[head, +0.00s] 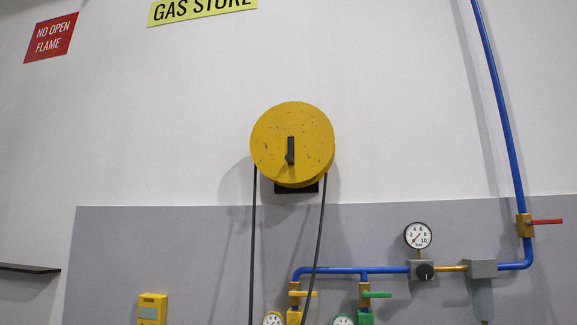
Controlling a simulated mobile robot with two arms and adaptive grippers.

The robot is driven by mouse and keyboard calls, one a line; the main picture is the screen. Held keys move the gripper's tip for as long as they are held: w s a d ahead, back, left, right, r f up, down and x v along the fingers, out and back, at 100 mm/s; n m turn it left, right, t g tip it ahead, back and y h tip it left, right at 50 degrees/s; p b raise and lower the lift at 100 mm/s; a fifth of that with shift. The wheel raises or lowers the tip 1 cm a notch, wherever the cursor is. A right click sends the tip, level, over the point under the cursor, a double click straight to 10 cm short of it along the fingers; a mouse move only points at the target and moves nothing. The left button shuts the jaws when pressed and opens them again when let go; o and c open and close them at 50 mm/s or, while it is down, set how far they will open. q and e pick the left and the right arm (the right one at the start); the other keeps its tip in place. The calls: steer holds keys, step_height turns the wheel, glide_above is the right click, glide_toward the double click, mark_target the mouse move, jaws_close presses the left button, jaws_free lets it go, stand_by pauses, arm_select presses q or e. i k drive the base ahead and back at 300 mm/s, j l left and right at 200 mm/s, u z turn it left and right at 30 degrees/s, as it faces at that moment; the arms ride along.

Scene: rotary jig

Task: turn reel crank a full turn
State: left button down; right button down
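A round yellow reel (268,150) is mounted on the white wall near the middle of the head view. A short black crank (290,151) sits on its face and stands about upright, with a knob at its lower end. Two dark hose lengths (253,240) hang down from the reel's sides, out of the bottom of the view. Neither of my grippers shows in the head view, and nothing touches the crank.
Blue pipes (508,120) run along the right, with a red-handled valve (524,224), a pressure gauge (418,236) and yellow and green valve handles below. A yellow box (152,309) is at lower left. A dark shelf (28,268) juts in at left.

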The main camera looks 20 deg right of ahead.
mark_target(290, 157)
steer(key=z, duration=0.6)
steer(key=i+j+z, duration=0.15)
steer(key=j+z, duration=0.25)
steer(key=i+j+z, duration=0.15)
steer(key=z, duration=0.2)
steer(key=j+z, duration=0.8)
steer(key=j, duration=0.15)
steer(key=i, duration=0.05)
